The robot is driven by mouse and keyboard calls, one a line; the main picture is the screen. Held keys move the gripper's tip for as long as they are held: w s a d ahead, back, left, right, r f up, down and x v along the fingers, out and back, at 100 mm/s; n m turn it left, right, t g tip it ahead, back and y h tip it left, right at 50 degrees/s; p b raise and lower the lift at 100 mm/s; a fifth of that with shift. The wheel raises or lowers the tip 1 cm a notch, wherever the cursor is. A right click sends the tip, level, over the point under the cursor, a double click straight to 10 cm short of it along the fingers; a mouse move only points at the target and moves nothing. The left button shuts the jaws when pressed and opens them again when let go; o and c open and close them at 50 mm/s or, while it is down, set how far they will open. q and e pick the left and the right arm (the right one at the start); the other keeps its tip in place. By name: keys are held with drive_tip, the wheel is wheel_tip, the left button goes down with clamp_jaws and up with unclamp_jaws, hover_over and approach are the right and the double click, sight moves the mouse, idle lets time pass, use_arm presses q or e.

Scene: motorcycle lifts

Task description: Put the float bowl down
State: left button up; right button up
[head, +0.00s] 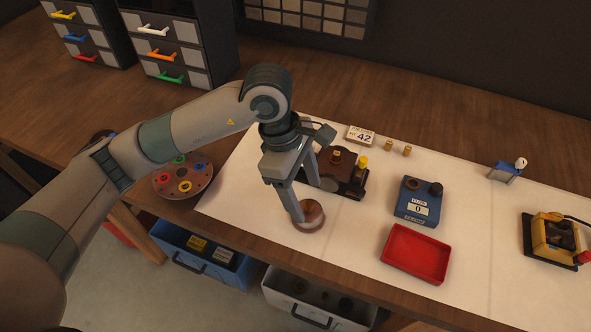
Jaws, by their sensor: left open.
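The float bowl appears to be the small round reddish-brown bowl (313,214) on the white mat (345,252), near the bench's front edge. My left gripper (306,203) points down right at the bowl, with its fingers open. One fingertip is at the bowl's left rim; the other finger is further back, near the dark brown device. I cannot tell whether the fingers touch the bowl. The bowl looks upright and rests on the mat. My right gripper is not in view.
A dark brown device with brass parts (345,182) stands just behind the bowl. A red tray (415,254) and a blue meter box (416,207) lie to the right. A round brown tray with coloured rings (183,187) is at left. Bare mat lies between bowl and red tray.

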use_arm(q)
drive_tip(key=b+v, duration=0.2)
drive_tip(key=v, duration=0.5)
drive_tip(key=shift+r+b, duration=0.3)
drive_tip(key=shift+r, duration=0.05)
drive_tip(key=shift+a, duration=0.1)
